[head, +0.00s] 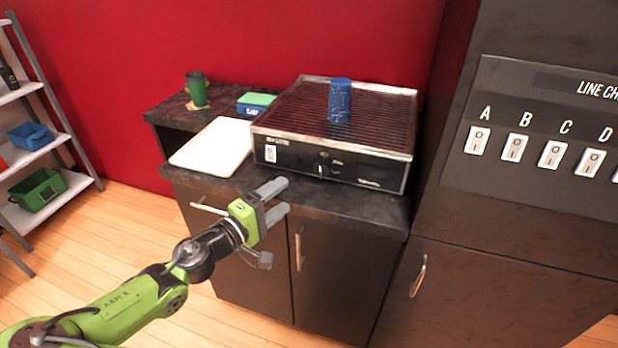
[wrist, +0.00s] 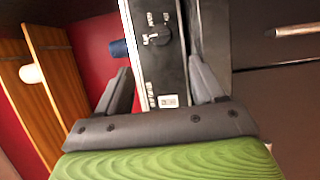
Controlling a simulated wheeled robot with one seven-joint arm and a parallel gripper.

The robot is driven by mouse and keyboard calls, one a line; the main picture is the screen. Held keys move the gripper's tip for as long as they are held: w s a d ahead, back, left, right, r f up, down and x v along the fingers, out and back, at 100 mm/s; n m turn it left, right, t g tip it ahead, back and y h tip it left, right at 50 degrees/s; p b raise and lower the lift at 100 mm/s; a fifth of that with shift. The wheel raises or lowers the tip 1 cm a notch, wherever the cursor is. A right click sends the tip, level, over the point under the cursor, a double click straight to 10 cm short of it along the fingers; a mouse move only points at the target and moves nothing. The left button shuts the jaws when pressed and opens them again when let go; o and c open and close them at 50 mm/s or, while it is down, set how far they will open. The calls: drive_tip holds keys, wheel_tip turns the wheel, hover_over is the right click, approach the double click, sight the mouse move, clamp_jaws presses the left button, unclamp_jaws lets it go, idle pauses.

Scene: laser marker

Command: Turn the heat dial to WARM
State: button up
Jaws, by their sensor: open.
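The heat dial (head: 322,167) is a small dark knob on the front face of the black grill unit (head: 385,176), which stands on the dark counter. White markings surround the dial, but they are too small to read. The dial also shows in the wrist view (wrist: 158,38), beyond the fingers and between them. My gripper (head: 282,197) is open and empty, in front of the counter, left of and below the dial, apart from it. Its two fingers also frame the unit's front in the wrist view (wrist: 162,80).
A blue cup (head: 340,102) stands on the grill's ribbed top. A white switch (head: 270,153) is at the left of its front. A white tray (head: 214,146), a green-and-blue box (head: 255,103) and a green mug (head: 196,88) sit to the left. A switch panel (head: 560,130) is at right.

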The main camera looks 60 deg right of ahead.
sight(319, 170)
drive_tip(key=b+x, duration=0.2)
drive_tip(key=x, duration=1)
drive_tip(key=shift+s+d+f, duration=0.1)
drive_tip(key=shift+s+d, duration=0.1)
drive_tip(key=shift+d, duration=0.15)
drive_tip(key=c, duration=1.1)
drive_tip(key=shift+o, duration=0.2)
drive_tip(key=shift+m, duration=0.4)
drive_tip(key=m+y, duration=0.1)
drive_tip(key=m, duration=0.1)
drive_tip(key=m+t, duration=0.1)
drive_tip(key=m, duration=0.1)
drive_tip(key=shift+r+y, duration=0.2)
drive_tip(key=shift+y, duration=0.2)
drive_tip(key=m, duration=0.1)
drive_tip(key=m+t+y, duration=0.1)
drive_tip(key=m, duration=0.1)
drive_tip(key=m+t+b, duration=0.1)
drive_tip(key=shift+s+r+m+y, duration=0.15)
drive_tip(key=shift+s+m+y, duration=0.1)
drive_tip(key=shift+m+y, duration=0.05)
